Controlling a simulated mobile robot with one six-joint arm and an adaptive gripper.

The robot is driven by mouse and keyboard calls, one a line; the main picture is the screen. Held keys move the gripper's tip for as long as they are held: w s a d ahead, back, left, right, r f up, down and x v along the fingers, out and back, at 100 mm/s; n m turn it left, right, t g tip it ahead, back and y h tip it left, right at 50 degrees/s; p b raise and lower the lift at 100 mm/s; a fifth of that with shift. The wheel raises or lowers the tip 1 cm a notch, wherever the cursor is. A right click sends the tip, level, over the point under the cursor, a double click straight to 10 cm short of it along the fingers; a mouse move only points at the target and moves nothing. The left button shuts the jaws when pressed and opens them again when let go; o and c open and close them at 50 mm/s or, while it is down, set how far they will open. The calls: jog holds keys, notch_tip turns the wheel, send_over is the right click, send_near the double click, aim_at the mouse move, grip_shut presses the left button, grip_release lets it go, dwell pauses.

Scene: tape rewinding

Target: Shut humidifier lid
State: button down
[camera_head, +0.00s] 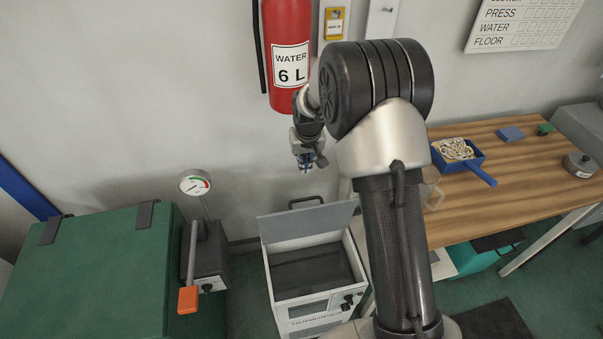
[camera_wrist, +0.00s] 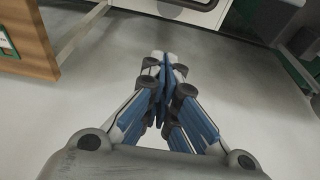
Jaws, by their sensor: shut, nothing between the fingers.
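The humidifier (camera_head: 315,315) is a white box on the floor by the wall, in the lower middle of the head view. Its grey lid (camera_head: 308,218) stands raised at the back, with a dark handle above its top edge. The dark inside of the box shows. My gripper (camera_head: 312,164) is up near the wall, above and behind the raised lid, apart from it. In the wrist view my gripper (camera_wrist: 163,62) has its blue fingers together and holds nothing. Part of a white box shows at the top of the wrist view; I cannot tell whether it is the humidifier.
A green chest (camera_head: 90,270) and a dark box with a round gauge (camera_head: 196,184) and orange-tipped lever (camera_head: 188,298) stand to the left. A wooden table (camera_head: 510,185) with a blue pan (camera_head: 460,157) is at right. A red extinguisher (camera_head: 288,50) hangs behind my arm.

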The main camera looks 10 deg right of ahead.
notch_tip(320, 180, down, 10)
jog(key=s+b, duration=0.1)
jog(key=b, duration=0.1)
jog(key=shift+s+r+b, duration=0.2)
jog(key=shift+b, duration=0.2)
jog(key=shift+s, duration=0.1)
dwell(0.3)
